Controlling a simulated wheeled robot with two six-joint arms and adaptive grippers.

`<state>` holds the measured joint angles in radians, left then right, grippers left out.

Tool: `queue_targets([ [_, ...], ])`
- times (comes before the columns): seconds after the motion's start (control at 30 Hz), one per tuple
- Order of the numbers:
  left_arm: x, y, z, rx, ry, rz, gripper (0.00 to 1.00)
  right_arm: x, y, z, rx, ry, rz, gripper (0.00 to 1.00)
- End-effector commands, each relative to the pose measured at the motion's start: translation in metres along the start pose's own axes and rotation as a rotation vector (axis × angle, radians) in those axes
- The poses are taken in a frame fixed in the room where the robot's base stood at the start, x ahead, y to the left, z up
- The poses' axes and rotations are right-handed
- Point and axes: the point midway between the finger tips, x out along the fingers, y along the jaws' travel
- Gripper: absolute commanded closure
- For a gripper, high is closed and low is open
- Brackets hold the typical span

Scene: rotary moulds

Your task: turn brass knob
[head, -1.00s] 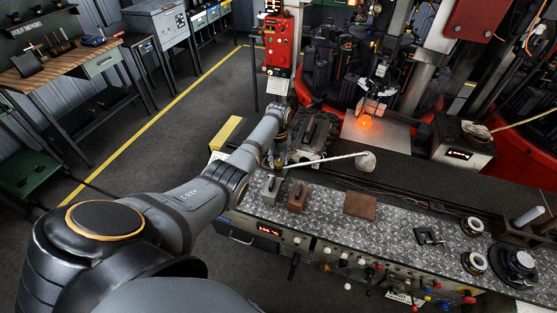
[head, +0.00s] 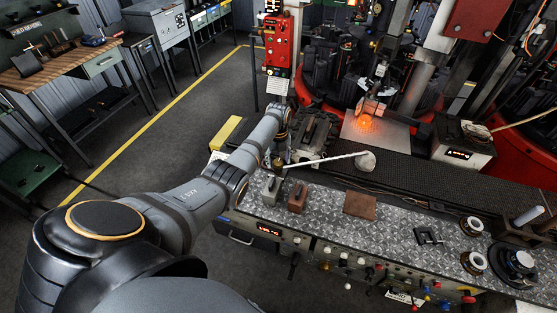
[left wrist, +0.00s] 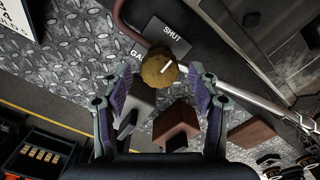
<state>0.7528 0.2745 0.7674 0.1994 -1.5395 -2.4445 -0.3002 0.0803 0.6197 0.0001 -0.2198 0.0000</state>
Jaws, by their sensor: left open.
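The brass knob (left wrist: 159,67) is round, with a pale pointer line on its top running toward the upper right in the left wrist view. A dark plate (left wrist: 168,36) marked "SHUT" lies just beyond it; another label beside the knob is partly covered. My left gripper (left wrist: 161,76) is open, with one finger on each side of the knob. I cannot tell whether either finger touches it. In the head view my left gripper (head: 277,163) is small and at the left end of the bench; the knob is not clear there. My right gripper is not in view.
A metal rod (left wrist: 245,92) runs close by the right finger. A grey block (left wrist: 134,112) and a brown block (left wrist: 176,124) stand near the fingers. In the head view the tread-plate bench (head: 325,221) carries a brown plate (head: 360,204), and a glowing orange spot (head: 367,123) shows behind.

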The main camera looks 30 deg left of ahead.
Motion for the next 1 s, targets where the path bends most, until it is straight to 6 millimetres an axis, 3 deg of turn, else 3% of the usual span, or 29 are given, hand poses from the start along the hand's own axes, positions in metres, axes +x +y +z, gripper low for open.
queue_targets([
  [0.17, -0.018, 0.0, 0.001, 0.0, -0.004, -0.002, 0.39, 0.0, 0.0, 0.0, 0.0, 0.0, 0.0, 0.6],
  [0.4, -0.076, 0.0, 0.001, 0.0, -0.004, -0.002, 0.39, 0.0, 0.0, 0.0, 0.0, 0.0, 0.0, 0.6],
  [0.6, -0.111, 0.0, 0.001, 0.0, -0.002, -0.001, 0.39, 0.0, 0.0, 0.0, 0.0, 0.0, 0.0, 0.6],
  [1.0, -0.12, 0.0, 0.0, 0.0, 0.0, 0.0, 0.39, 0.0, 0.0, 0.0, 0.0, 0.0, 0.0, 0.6],
])
